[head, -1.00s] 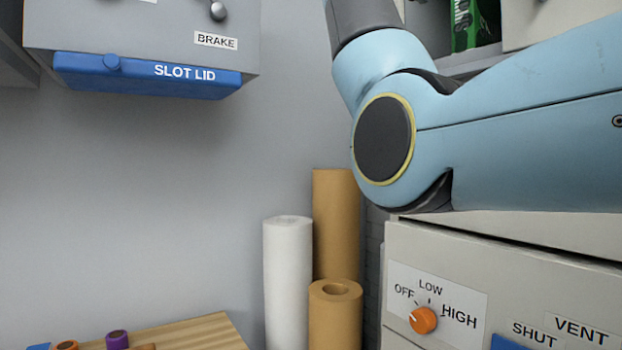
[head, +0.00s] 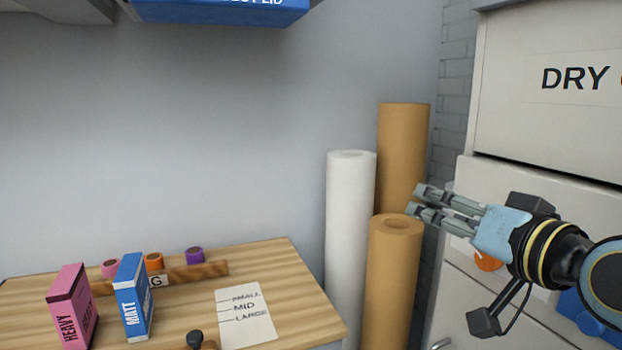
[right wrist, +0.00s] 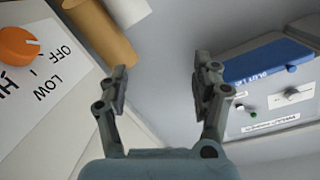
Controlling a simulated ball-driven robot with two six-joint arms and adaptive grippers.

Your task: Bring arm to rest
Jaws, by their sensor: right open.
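My right gripper (head: 415,200) is at the right of the head view, pointing left in front of the tall paper rolls and the cabinet front. In the right wrist view its two fingers (right wrist: 160,85) stand wide apart with nothing between them. It is open and empty, and I see it touching nothing. My right arm comes in from the right edge. My left gripper shows in neither view.
White (head: 350,250) and brown rolls (head: 402,150) stand by the wall. The cabinet's orange knob (right wrist: 18,46) is near the gripper. A wooden bench (head: 190,325) holds a pink box (head: 72,305), a blue box (head: 133,300) and a card (head: 246,315). A blue lid (head: 220,8) hangs above.

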